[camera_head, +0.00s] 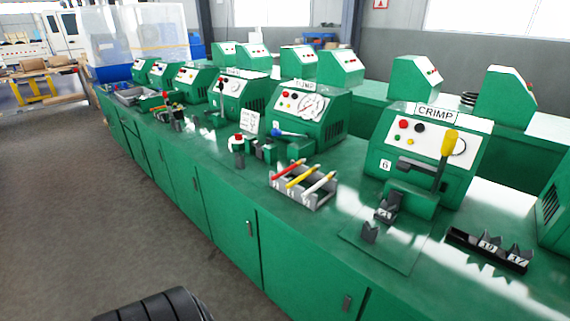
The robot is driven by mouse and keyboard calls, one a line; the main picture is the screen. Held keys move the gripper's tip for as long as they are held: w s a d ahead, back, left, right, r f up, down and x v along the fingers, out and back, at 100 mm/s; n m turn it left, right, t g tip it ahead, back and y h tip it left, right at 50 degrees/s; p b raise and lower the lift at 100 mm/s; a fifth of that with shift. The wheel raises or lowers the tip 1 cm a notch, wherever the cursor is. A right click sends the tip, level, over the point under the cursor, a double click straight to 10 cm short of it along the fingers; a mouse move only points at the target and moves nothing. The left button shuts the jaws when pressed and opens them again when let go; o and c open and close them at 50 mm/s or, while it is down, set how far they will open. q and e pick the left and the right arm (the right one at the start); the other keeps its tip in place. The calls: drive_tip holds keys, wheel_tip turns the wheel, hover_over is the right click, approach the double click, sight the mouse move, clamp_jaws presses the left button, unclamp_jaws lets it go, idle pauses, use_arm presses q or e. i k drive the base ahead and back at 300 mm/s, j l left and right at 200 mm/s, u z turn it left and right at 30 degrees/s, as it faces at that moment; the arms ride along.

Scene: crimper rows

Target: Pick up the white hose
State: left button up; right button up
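The white hose (319,184) lies slanted in a grey rack (316,202) on the green bench. It is the rightmost of three hoses there, beside a yellow hose (302,176) and a red hose (288,169). The rack stands in front of and between two green crimping machines. Neither of my grippers shows in the head view. A dark ribbed shape at the bottom edge is cut off, and I cannot tell what it is.
A green CRIMP machine (425,160) with a yellow lever stands right of the rack. Another green machine (312,115) with a blue lever stands behind it. A dark numbered block rack (489,249) lies at the right. Grey floor (90,220) is clear at the left.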

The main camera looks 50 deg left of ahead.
sight(330, 176)
drive_tip(key=u, duration=1.25)
